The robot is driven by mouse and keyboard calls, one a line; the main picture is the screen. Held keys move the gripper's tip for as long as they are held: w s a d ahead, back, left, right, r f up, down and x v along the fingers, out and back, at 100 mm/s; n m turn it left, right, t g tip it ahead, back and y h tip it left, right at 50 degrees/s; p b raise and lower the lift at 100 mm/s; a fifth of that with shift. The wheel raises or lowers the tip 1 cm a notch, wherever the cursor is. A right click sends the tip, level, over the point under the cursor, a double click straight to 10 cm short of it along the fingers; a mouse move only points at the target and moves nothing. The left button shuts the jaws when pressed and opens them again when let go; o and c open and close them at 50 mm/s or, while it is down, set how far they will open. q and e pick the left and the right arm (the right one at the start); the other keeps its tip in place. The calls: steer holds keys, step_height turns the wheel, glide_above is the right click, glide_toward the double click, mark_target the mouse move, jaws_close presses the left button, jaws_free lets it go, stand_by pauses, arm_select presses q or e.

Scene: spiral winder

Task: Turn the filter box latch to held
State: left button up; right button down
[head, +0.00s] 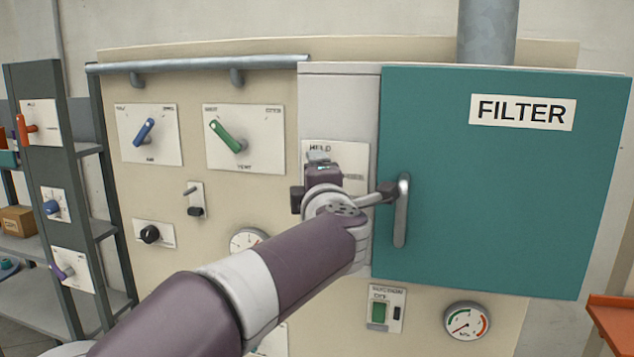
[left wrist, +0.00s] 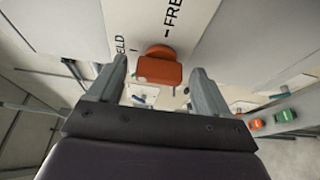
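The filter box has a teal door (head: 500,190) marked FILTER, which looks closed. Its latch plate (head: 349,154) is on the pale panel left of the door, with HELD partly readable. In the head view my left wrist hides the latch. In the left wrist view the orange latch (left wrist: 160,70) stands between the fingers of my left gripper (left wrist: 157,68). The fingers are apart, with a narrow gap at each side of the latch. HELD and FREE are printed beside it. I cannot tell which mark it points to. My right gripper is in neither view.
A vertical grey door handle (head: 401,210) stands just right of my left wrist. A blue lever (head: 144,131) and a green lever (head: 227,137) are on the panel to the left. A suction switch (head: 379,312) and a gauge (head: 467,321) are below the door.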

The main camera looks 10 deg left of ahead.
arm_select(q)
steer(key=b+v, duration=0.5)
steer(key=v, duration=0.7)
steer(key=shift+s+b, duration=0.3)
steer(key=shift+b, duration=0.05)
steer(key=shift+d, duration=0.1)
